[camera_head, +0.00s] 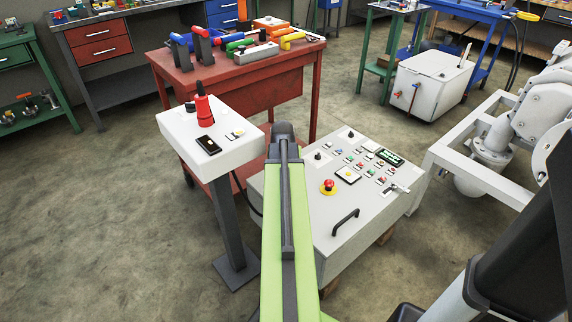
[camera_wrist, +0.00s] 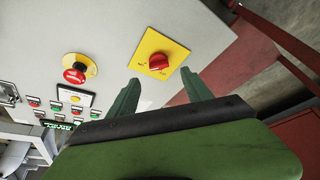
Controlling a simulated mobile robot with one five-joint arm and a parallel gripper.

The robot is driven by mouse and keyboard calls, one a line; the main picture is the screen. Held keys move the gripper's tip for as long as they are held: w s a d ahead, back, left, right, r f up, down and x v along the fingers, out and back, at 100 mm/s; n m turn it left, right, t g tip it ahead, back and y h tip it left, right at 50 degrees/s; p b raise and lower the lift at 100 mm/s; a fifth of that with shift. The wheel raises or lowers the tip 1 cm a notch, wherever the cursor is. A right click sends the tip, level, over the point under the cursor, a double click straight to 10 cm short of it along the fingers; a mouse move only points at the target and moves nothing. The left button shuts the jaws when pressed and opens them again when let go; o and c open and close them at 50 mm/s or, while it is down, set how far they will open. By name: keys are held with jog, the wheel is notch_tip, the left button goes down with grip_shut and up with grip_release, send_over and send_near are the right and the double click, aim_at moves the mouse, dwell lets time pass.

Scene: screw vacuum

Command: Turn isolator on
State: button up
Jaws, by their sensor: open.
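The isolator (camera_wrist: 159,62) is a red rotary knob on a square yellow plate, on a pale cabinet panel (camera_wrist: 120,25) in the wrist view. My gripper (camera_wrist: 160,79) is open and empty, with its two green fingers apart. The fingertips lie just below the isolator in the picture, one toward each side of it. Whether they touch the panel I cannot tell. In the head view my green arm reaches over the left side of the control cabinet (camera_head: 372,215). The isolator does not show there; my arm seems to hide it.
A red emergency-stop button (camera_wrist: 76,74) on a yellow disc sits left of the isolator, with several small buttons beyond. In the head view a white pedestal box (camera_head: 212,160) with a red-handled joystick stands left of my arm. A red table (camera_head: 240,85) with tools stands behind.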

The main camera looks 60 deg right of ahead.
jog(key=p+v, duration=0.7)
jog(key=v, duration=0.3)
jog(key=shift+p, duration=0.3)
jog(key=shift+a+r, duration=0.1)
